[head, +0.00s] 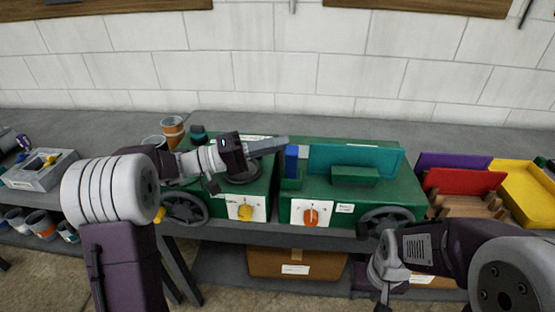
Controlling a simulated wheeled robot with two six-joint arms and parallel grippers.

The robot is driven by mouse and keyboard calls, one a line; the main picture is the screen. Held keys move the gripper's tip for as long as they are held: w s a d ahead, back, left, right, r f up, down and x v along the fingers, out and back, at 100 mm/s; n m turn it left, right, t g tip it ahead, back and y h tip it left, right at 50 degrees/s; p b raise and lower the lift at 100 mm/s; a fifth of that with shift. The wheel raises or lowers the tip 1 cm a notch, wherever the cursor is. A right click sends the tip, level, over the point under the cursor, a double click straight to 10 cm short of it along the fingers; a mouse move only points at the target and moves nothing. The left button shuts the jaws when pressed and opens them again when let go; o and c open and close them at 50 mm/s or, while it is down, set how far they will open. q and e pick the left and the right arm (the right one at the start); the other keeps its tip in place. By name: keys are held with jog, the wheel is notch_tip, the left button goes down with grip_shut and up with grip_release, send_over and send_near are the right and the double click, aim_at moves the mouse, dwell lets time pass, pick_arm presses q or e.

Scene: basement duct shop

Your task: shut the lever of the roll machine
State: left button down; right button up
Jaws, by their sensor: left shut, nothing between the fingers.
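The green roll machine (320,214) stands on the grey bench in the middle of the head view. It has a yellow knob (245,212) at front left and an orange knob (311,217) at front centre. An upright blue piece (291,161) stands between its two halves; I cannot tell for sure whether this is the lever. My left gripper (280,143) is shut and empty over the left half, its tip close to the top of the blue piece. I cannot tell whether they touch. My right gripper (385,290) hangs low in front of the bench, its fingers unclear.
A teal upright panel (355,159) rises from the machine's right half. Dark handwheels (185,208) sit at its front corners. Orange-banded cups (172,131) stand behind my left arm. Red and purple bins and a yellow tray (528,190) are at right. A cardboard box (297,265) lies below the bench.

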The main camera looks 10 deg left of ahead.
pick_arm(q)
jog(key=shift+s+f+m+b, duration=0.3)
jog(key=shift+m+b, duration=0.1)
jog(key=shift+b, duration=0.4)
pick_arm(e)
jog(key=shift+s+f, duration=0.1)
jog(key=shift+f, duration=1.3)
pick_arm(q)
jog(key=shift+d, duration=0.1)
